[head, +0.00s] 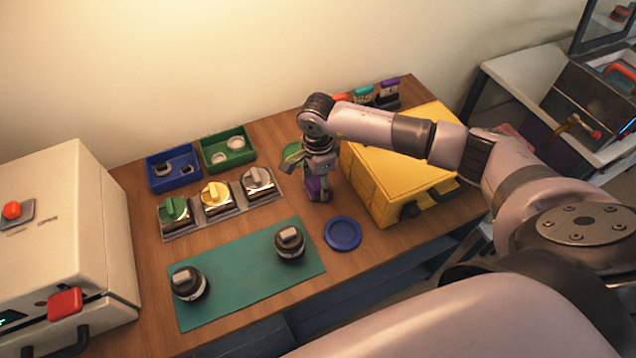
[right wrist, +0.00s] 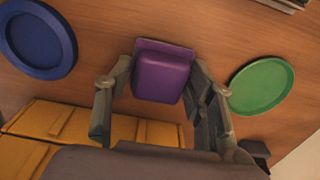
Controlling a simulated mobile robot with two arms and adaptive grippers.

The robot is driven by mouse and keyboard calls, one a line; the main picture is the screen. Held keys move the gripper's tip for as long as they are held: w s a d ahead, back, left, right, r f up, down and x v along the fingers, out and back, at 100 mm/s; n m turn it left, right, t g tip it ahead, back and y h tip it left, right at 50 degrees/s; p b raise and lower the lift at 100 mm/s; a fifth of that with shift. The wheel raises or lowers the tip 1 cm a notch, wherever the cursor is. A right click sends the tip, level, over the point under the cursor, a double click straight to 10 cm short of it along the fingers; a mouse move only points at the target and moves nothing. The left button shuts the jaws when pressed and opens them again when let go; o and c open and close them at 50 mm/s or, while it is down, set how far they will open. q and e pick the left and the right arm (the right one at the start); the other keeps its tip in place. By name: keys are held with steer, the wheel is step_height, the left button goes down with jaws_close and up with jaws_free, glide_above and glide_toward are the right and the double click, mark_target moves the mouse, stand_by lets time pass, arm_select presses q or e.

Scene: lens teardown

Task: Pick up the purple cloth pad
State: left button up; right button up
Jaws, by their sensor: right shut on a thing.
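The purple cloth pad (right wrist: 162,76) is a small rounded block between the two fingers of my right gripper (right wrist: 160,88) in the right wrist view. The fingers are shut on its two sides. In the head view my right gripper (head: 319,186) points down beside the yellow case, and a bit of the purple pad (head: 313,184) shows at its fingers. The gripper hides the rest of the pad there. I cannot tell whether the pad touches the table or is just above it. My left gripper is not in view.
A blue dish (head: 342,234) lies in front of the gripper, and a green dish (right wrist: 262,86) behind it. The yellow case (head: 388,190) is close on the right. Left are a tray of colored-top blocks (head: 219,214), bins and a green mat (head: 235,277) with two dark lens parts.

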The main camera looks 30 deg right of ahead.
mark_target(318, 181)
step_height(318, 181, up, 20)
steer(key=b, duration=0.4)
steer(key=shift+f, duration=0.25)
steer(key=o, duration=0.5)
steer(key=c, duration=0.5)
